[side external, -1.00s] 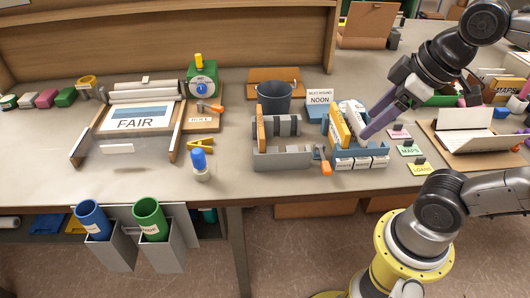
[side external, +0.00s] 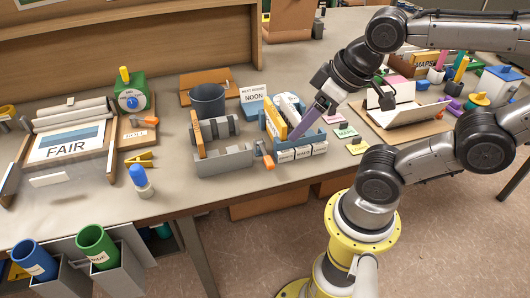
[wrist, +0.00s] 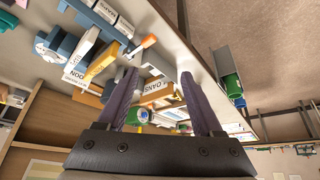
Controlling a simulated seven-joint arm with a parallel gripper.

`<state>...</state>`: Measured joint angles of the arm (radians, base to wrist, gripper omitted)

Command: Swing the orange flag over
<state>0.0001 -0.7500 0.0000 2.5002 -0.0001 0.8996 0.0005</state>
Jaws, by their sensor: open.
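A small orange tab (side external: 264,157) stands at the right end of a grey rack (side external: 225,160), next to a blue box (side external: 309,146). In the wrist view an orange piece (wrist: 147,42) shows beyond my fingertips. A second orange piece (side external: 151,121) lies by the green device at the left. I cannot tell which one is the flag. My gripper (side external: 306,127) has purple fingers over the right side of the blue box, apart from both orange pieces. The wrist view shows my gripper (wrist: 163,75) open, with nothing clearly held between the fingers.
The blue box holds yellow and white upright items. Coloured cards (side external: 346,132) lie to the right. A blue-topped bottle (side external: 140,180) stands left, with bare table between it and the rack.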

